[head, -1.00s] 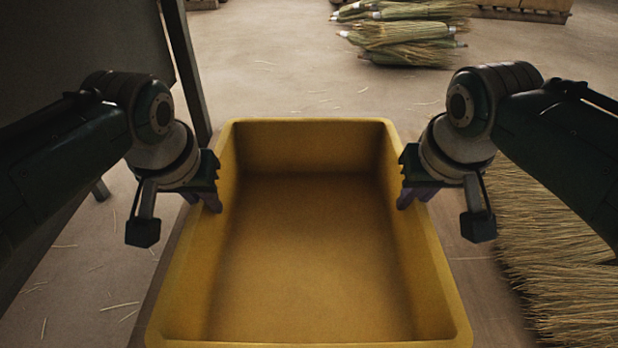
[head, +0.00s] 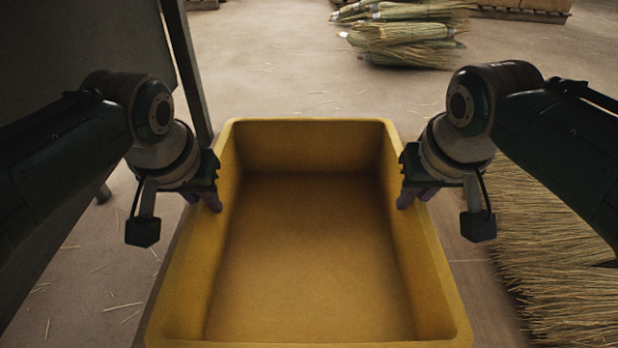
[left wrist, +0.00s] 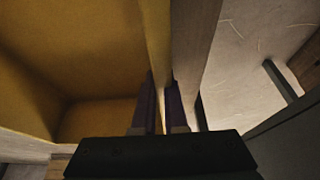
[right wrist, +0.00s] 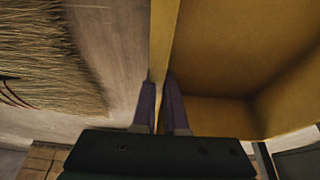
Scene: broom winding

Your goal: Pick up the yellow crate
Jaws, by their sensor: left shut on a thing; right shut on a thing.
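The yellow crate (head: 310,250) is open and empty, in the middle of the head view. My left gripper (head: 212,198) is shut on its left rim, and my right gripper (head: 408,197) is shut on its right rim. In the left wrist view the dark fingers (left wrist: 160,110) straddle the crate's wall (left wrist: 155,40). In the right wrist view the fingers (right wrist: 160,108) straddle the opposite wall (right wrist: 162,45). The crate looks level. Its underside is hidden, so I cannot tell whether it rests on the surface below.
A large heap of straw (head: 550,260) lies close to the crate's right side. Bundles of straw (head: 400,40) lie on the floor further back, near a wooden pallet (head: 520,12). A dark panel with a post (head: 186,70) stands at the left. The floor behind the crate is mostly clear.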

